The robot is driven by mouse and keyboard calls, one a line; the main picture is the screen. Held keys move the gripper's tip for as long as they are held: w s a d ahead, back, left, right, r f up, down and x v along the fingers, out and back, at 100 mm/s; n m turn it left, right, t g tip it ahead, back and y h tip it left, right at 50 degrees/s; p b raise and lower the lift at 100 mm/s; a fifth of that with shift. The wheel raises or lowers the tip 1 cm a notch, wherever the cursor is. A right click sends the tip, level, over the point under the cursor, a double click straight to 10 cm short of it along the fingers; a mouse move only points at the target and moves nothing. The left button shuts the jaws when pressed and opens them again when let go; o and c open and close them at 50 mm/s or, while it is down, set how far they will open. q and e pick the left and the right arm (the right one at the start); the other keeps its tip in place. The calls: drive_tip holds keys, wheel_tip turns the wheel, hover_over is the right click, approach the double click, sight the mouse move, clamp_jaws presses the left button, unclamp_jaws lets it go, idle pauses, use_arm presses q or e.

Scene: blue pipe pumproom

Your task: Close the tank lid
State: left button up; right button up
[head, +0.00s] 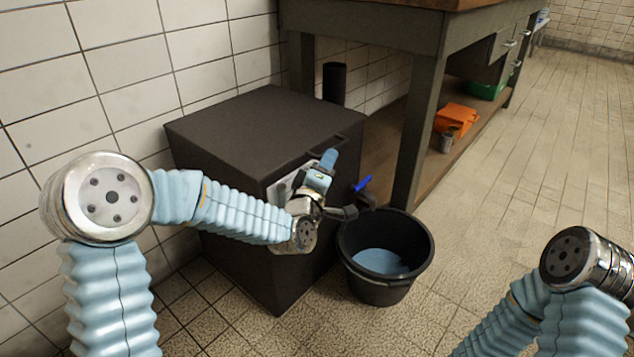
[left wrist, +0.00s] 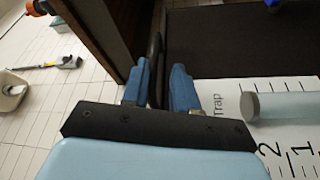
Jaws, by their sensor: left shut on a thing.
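The dark tank (head: 215,205) stands against the tiled wall. Its dark lid (head: 265,115) looks flat on top; I see no clear gap under it. My left gripper (head: 328,160) is at the lid's front right edge. In the left wrist view its blue fingers (left wrist: 160,82) are shut on a thin dark piece (left wrist: 154,65), which looks like the lid's handle or edge. The gripper hides part of that spot in the head view. My right gripper is not in view; only part of its arm shows at lower right.
A black bucket (head: 425,240) with blue liquid stands on the floor by the tank, near a blue valve handle (head: 362,184). A workbench (head: 365,30) with legs stands to the right. A white marked gauge plate (left wrist: 290,100) is on the tank. The floor at right is clear.

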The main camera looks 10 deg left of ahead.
use_arm(q)
drive_tip(key=v, duration=0.9)
drive_tip(key=s+f+m+g, duration=0.3)
drive_tip(key=f+m+g, duration=0.35)
drive_tip(key=f, duration=1.55)
drive_tip(key=s+a+f+m+g, duration=0.2)
drive_tip(key=s+f+m+g, duration=0.2)
drive_tip(key=s+f+g, duration=1.1)
drive_tip(key=s+d+r+t+p, duration=0.1)
drive_tip(key=s+r+t+p, duration=0.2)
drive_tip(key=r+p, duration=1)
drive_tip(key=s+p, duration=0.2)
drive_tip(key=p, duration=0.2)
drive_tip(key=shift+s+r+h+p, duration=0.15)
drive_tip(key=shift+s+h+p, duration=0.1)
drive_tip(key=shift+h+p, duration=0.15)
